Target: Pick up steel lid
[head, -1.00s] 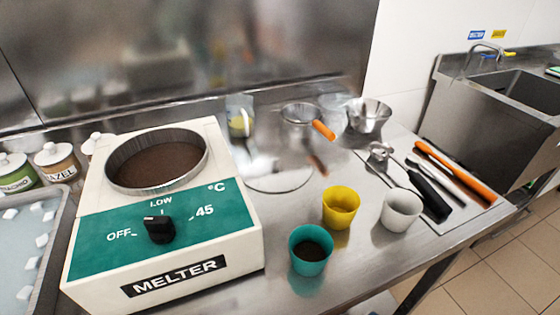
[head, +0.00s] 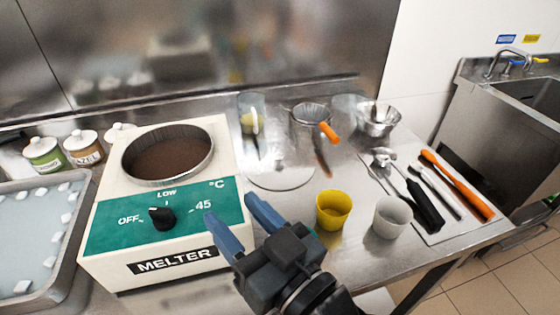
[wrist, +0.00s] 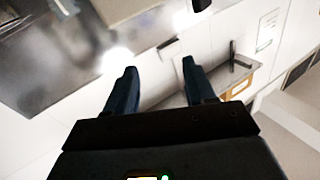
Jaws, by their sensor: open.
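A round, flat, shiny disc that looks like the steel lid (head: 283,178) lies on the steel counter just right of the melter in the head view. Its mirror-like surface blends with the counter, so its details are hard to tell. My gripper (head: 230,208) is open and empty, with two blue fingers in front of the melter's right side, nearer the camera than the lid and apart from it. The wrist view shows my gripper (wrist: 159,68) with nothing between its fingers; the lid is not recognisable there.
The melter (head: 160,245) holds a brown pan. A strainer (head: 311,115), metal bowl (head: 378,122) and tools (head: 425,207) lie farther right. An ice tray (head: 78,230) is at left.

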